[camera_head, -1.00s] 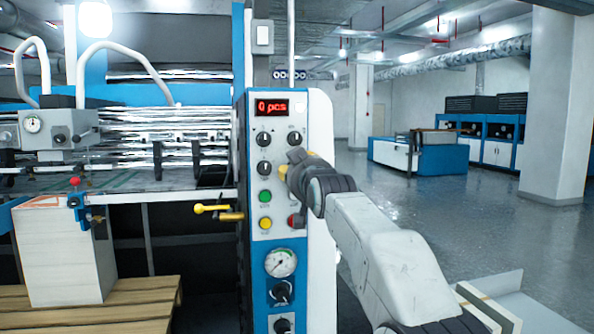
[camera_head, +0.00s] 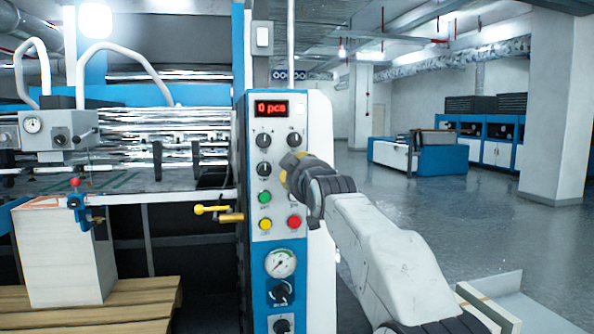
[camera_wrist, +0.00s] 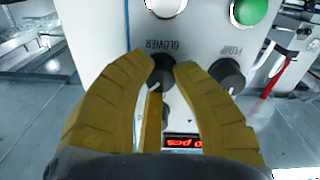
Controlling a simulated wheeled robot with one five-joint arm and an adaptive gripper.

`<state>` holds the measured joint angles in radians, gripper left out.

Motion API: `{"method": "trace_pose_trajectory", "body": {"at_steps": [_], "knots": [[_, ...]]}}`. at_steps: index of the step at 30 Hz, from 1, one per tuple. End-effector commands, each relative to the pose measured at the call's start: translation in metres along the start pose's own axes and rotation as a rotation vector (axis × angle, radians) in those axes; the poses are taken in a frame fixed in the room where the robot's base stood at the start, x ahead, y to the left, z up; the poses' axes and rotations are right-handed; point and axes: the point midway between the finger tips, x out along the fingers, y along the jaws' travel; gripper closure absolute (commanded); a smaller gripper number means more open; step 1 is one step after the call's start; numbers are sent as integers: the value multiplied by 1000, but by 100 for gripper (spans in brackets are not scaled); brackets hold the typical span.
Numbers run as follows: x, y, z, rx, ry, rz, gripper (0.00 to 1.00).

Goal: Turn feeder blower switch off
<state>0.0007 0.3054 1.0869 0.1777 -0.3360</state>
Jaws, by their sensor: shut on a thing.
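The feeder blower switch is a black rotary knob (camera_wrist: 162,72) with a printed BLOWER label in the wrist view. My gripper (camera_wrist: 163,66) is shut on it, with a yellow-brown finger on each side of the knob. The fingers cover part of the knob, and I cannot surely read its pointer. In the head view my gripper (camera_head: 288,166) is at the right column of the blue and white control panel (camera_head: 314,255) and hides the blower knob.
The black PUMP knob (camera_wrist: 228,75) is close beside my right finger in the wrist view. The green button (camera_head: 265,197), yellow button (camera_head: 265,224) and red button (camera_head: 294,222) sit lower on the panel. A yellow-tipped lever (camera_head: 205,209) sticks out at the left.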

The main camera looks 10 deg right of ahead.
Motion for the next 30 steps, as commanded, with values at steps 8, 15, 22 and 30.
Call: {"method": "trace_pose_trajectory", "body": {"at_steps": [8,15,22,30], "knots": [[1,0,2,-263,-4,-2,100],[1,0,2,-465,-4,-1,100],[1,0,2,-609,-4,-1,100],[1,1,2,-702,-4,-1,100]]}}
